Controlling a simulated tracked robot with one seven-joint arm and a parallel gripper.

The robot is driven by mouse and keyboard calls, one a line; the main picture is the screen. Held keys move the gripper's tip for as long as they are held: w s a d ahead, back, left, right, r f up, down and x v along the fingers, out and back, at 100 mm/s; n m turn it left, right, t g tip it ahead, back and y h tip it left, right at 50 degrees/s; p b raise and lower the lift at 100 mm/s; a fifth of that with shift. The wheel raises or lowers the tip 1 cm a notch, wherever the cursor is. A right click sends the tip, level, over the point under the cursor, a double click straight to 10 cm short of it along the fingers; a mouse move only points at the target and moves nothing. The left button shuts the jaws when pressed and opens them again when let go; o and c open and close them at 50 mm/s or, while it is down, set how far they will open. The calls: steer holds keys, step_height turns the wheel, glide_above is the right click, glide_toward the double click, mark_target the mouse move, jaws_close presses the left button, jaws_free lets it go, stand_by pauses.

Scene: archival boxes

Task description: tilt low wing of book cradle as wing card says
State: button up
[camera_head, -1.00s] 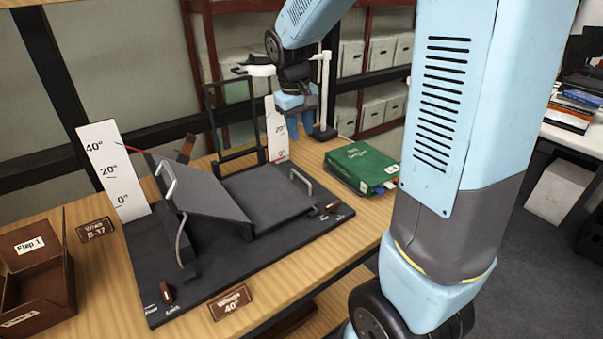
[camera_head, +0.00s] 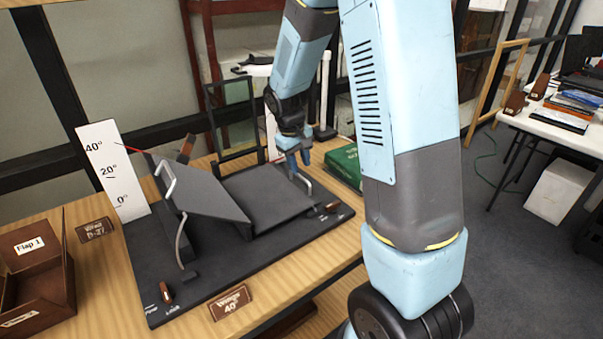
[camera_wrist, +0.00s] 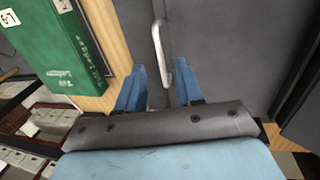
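The book cradle's dark base (camera_head: 262,262) lies on the wooden table. Its left wing (camera_head: 205,190) is tilted up, with a metal handle on its outer edge, next to a white scale (camera_head: 114,172) marked 0°, 20° and 40°. Its right wing (camera_head: 262,195) lies low and nearly flat. My gripper (camera_head: 298,158) is above the right wing's outer edge. In the wrist view my gripper (camera_wrist: 158,85) is open, and the right wing's metal handle (camera_wrist: 160,50) shows ahead between its blue fingers, not gripped. The wing card (camera_head: 230,302) on the table's front reads "Wings 40°". The right scale is mostly hidden by my arm.
A green book (camera_head: 343,165) lies just right of the cradle, close to my gripper. A brown box labelled Flap 1 (camera_head: 40,275) and a small card (camera_head: 95,229) stand left. A black frame (camera_head: 235,125) stands behind. Small latches sit on the base's front edge.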

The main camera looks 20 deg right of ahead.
mark_target(303, 178)
steer(key=shift+w+d+f, duration=0.1)
steer(key=shift+d+f, duration=0.1)
steer(key=shift+f, duration=0.9)
steer(key=shift+w+d+f, duration=0.1)
steer(key=shift+d+f, duration=0.1)
steer(key=shift+f, duration=0.9)
steer(key=shift+c, duration=0.4)
jaws_close()
